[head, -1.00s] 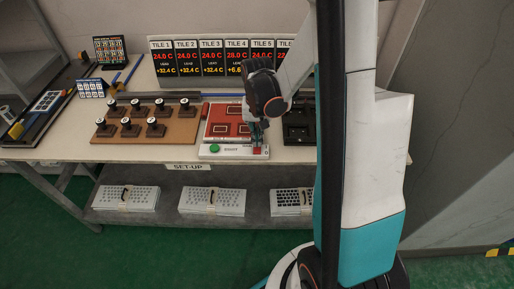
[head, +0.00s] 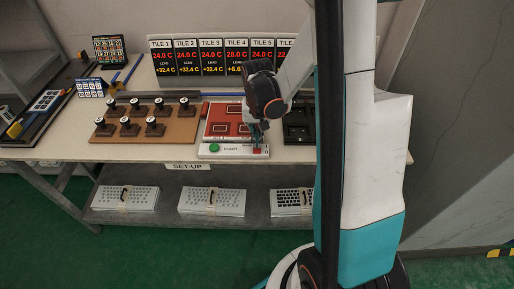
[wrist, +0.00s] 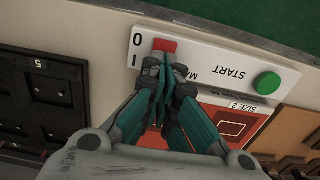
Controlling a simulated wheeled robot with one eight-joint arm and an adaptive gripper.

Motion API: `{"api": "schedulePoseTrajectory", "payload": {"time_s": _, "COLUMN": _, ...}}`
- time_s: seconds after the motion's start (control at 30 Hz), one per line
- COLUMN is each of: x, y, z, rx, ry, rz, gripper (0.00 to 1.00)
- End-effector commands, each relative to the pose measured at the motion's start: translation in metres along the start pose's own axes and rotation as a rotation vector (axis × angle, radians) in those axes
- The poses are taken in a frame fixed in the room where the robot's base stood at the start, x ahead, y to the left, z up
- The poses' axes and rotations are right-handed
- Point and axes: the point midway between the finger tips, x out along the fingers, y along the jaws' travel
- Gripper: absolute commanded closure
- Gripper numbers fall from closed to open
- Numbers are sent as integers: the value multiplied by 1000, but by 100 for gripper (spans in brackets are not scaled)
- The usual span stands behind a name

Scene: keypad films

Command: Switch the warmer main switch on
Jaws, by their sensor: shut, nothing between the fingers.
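The warmer main switch is a small red rocker (wrist: 165,46) on a white panel (wrist: 205,58), beside the marks 0 and I. It also shows as a red spot (head: 258,151) at the panel's right end in the head view. My gripper (wrist: 172,72) is shut and empty, its fingertips pointing down at the switch. In the wrist view the tips cover the part of the switch on the I side; whether they touch it I cannot tell. In the head view my gripper (head: 257,143) stands right over the switch. The rocker's tilt is not clear.
A green START button (wrist: 267,83) sits on the same panel. The red warmer plate (head: 225,121) lies behind it. A black tray (head: 299,125) is close on the right, and a wooden board with several knobbed stamps (head: 185,128) on the left. Tile displays (head: 211,62) stand behind.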

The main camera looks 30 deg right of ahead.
Motion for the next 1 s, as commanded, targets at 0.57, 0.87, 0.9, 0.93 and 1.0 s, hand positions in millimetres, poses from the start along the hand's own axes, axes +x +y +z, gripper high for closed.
{"api": "schedulePoseTrajectory", "payload": {"time_s": 0.57, "x": 8, "y": 0, "z": 0, "rx": 0, "ry": 0, "rz": 0, "gripper": 100}}
{"api": "schedulePoseTrajectory", "payload": {"time_s": 0.87, "x": 9, "y": 0, "z": 0, "rx": 0, "ry": 0, "rz": 0, "gripper": 100}}
{"api": "schedulePoseTrajectory", "payload": {"time_s": 0.9, "x": 8, "y": 0, "z": 0, "rx": 0, "ry": 0, "rz": 0, "gripper": 100}}
{"api": "schedulePoseTrajectory", "payload": {"time_s": 0.93, "x": 6, "y": 0, "z": 0, "rx": 0, "ry": 0, "rz": 0, "gripper": 100}}
{"api": "schedulePoseTrajectory", "payload": {"time_s": 1.0, "x": 2, "y": 0, "z": 0, "rx": 0, "ry": 0, "rz": 0, "gripper": 100}}
